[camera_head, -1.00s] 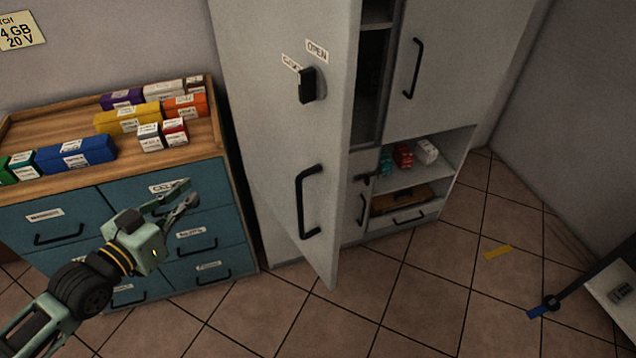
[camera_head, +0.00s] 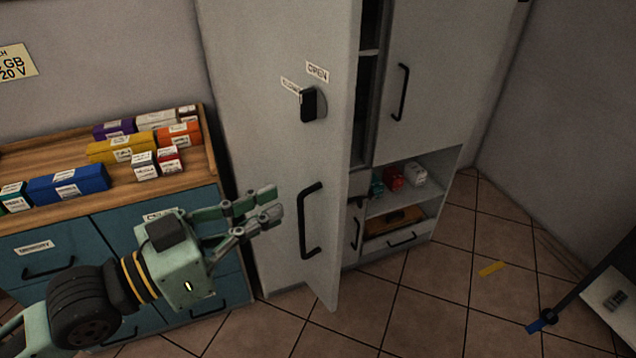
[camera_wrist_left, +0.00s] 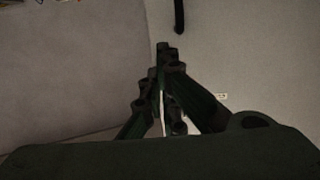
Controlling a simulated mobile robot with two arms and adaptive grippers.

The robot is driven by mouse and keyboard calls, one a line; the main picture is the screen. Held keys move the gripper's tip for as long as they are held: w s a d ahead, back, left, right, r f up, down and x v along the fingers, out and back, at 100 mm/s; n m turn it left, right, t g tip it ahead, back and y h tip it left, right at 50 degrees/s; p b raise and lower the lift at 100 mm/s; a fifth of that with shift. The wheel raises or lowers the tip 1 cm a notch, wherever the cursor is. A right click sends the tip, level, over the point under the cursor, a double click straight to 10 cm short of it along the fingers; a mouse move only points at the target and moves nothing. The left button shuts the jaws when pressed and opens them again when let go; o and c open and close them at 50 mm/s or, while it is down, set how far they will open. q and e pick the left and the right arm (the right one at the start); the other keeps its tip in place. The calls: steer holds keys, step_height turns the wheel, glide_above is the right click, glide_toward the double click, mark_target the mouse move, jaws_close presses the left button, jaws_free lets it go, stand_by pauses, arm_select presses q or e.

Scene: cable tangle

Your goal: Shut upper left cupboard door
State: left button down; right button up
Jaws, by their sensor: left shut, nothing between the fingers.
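The upper left cupboard door (camera_head: 255,130) stands open, swung out toward me. My left gripper (camera_head: 278,207) is shut and empty, a little left of the bar handle in the head view. I cannot tell whether it touches the door. In the left wrist view the closed fingers (camera_wrist_left: 165,85) point at a pale surface, with part of a dark handle (camera_wrist_left: 179,15) at the top. My right gripper is not in view.
A blue drawer unit (camera_head: 110,225) with several coloured boxes on its wooden top stands left of the cupboard. Right of the open door are a closed door (camera_head: 430,80) and an open shelf with small items (camera_head: 394,177). The tiled floor (camera_head: 430,290) in front is mostly clear.

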mark_target(334, 179)
arm_select(q)
steer(key=p+x, duration=0.3)
steer(key=x, duration=0.5)
steer(key=shift+w+d+r, duration=0.15)
steer(key=shift+d+r, duration=0.05)
steer(key=shift+d, duration=0.05)
steer(key=shift+w+d+f, duration=0.1)
steer(key=shift+w+d, duration=0.1)
steer(key=shift+d, duration=0.15)
